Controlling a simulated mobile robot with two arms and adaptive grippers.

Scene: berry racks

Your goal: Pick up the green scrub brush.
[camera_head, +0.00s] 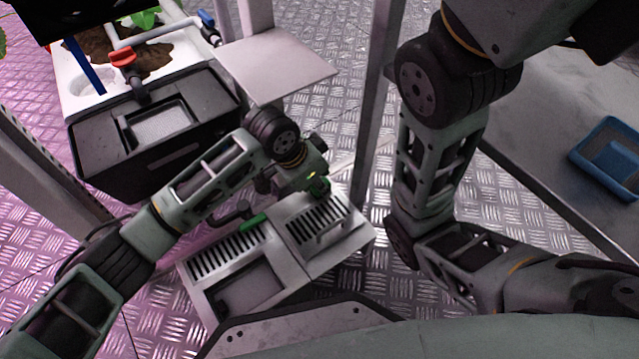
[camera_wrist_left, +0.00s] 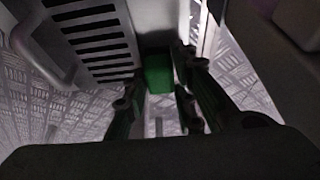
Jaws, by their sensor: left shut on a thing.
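In the left wrist view a green block, the scrub brush (camera_wrist_left: 158,73), shows between the two dark fingers of my left gripper (camera_wrist_left: 160,108). The gripper is shut on it. In the head view my left gripper (camera_head: 318,186) is low at the upper edge of the slotted metal rack (camera_head: 362,238), partly hidden by its own wrist. A bright green strip with a dark part shows left of it on the rack; I cannot tell whether it belongs to the same brush. My right arm shows at the right, but its gripper is out of view.
A black bin (camera_head: 88,150) and a white planter with soil (camera_head: 75,90) stand at the upper left. A metal plate (camera_head: 280,65) and upright posts are close behind the rack. A blue tray (camera_head: 590,150) lies on the grey table at the right.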

